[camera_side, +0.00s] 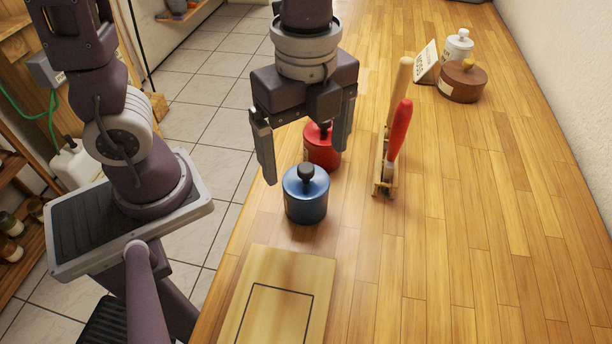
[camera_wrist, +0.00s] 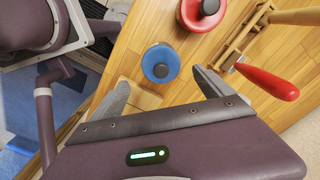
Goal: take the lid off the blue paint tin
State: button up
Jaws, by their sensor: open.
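The blue paint tin (camera_side: 306,203) stands upright on the wooden worktop with its lid on. The lid (camera_side: 298,178) is blue with a round black knob (camera_side: 306,171) on top. In the wrist view the blue lid (camera_wrist: 160,64) shows from above, beyond my fingers and a little left of the middle. My gripper (camera_side: 302,165) is open and empty, its fingers pointing down, above the tins. In the side view its fingers overlap the space around the blue and red tins; the exact gap to the knob is hard to tell. The wrist view also shows both spread fingers (camera_wrist: 165,88).
A red tin (camera_side: 326,150) with a black knob stands just behind the blue one. A wooden rack (camera_side: 384,180) with a red-handled tool (camera_side: 399,128) is to the right. A board (camera_side: 248,277) with a marked outline lies in front.

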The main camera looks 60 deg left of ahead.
aim_at(306, 168)
jog(key=f, duration=0.4)
jog(key=shift+w+a+f, duration=0.15)
jog(key=shift+a+f, duration=0.05)
jog(key=shift+f, duration=0.05)
jog(key=c, duration=1.4)
